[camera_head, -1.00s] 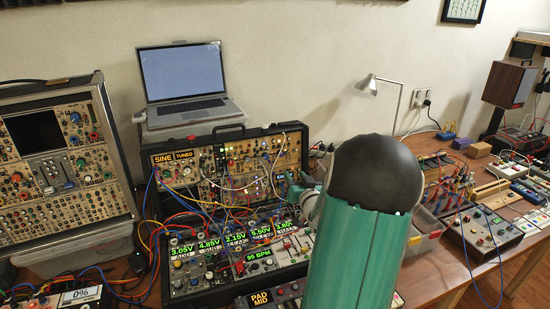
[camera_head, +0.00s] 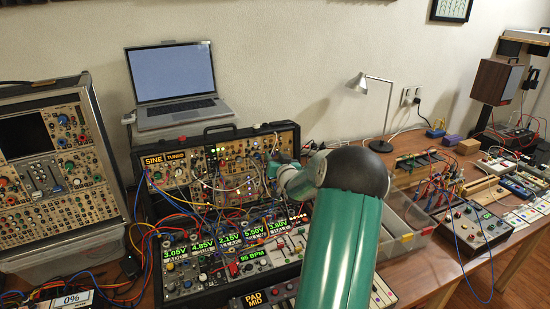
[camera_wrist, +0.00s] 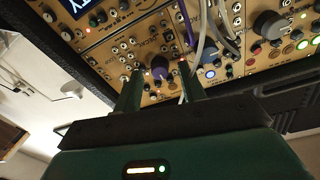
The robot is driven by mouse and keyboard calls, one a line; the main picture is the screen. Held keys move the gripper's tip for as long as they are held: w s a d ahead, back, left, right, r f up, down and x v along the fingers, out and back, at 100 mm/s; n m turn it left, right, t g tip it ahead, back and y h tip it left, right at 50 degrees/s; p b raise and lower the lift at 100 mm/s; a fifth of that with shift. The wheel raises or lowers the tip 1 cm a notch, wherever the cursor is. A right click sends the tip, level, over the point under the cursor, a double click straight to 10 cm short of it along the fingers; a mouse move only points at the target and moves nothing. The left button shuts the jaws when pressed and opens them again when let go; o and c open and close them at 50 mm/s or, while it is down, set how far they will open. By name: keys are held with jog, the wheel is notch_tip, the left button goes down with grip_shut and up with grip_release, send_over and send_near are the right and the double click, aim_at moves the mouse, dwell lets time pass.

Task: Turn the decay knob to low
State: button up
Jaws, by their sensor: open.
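My gripper (camera_wrist: 161,70) is open, with one green finger on each side of this knob. The fingertips are level with it in the picture, and I cannot tell if they touch it. In the head view, the end of my arm is at the right part of the open synth case (camera_head: 217,134); my forearm hides part of the case, and the knob cannot be made out there.
Patch cables (camera_wrist: 208,22) hang close to the right finger. A laptop (camera_head: 172,75) stands behind the case, and a grey bin (camera_head: 415,232) is right of my arm.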

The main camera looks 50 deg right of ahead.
jog(key=shift+w, duration=0.1)
grip_shut()
jog(key=shift+n, duration=0.4)
jog(key=n, duration=0.4)
jog(key=shift+t+y, duration=0.3)
jog(key=n, duration=0.5)
jog(key=shift+y, duration=0.3)
jog(key=n+y, duration=0.1)
jog(key=n, duration=0.4)
jog(key=shift+d+n, duration=0.1)
jog(key=shift+n, duration=2.3)
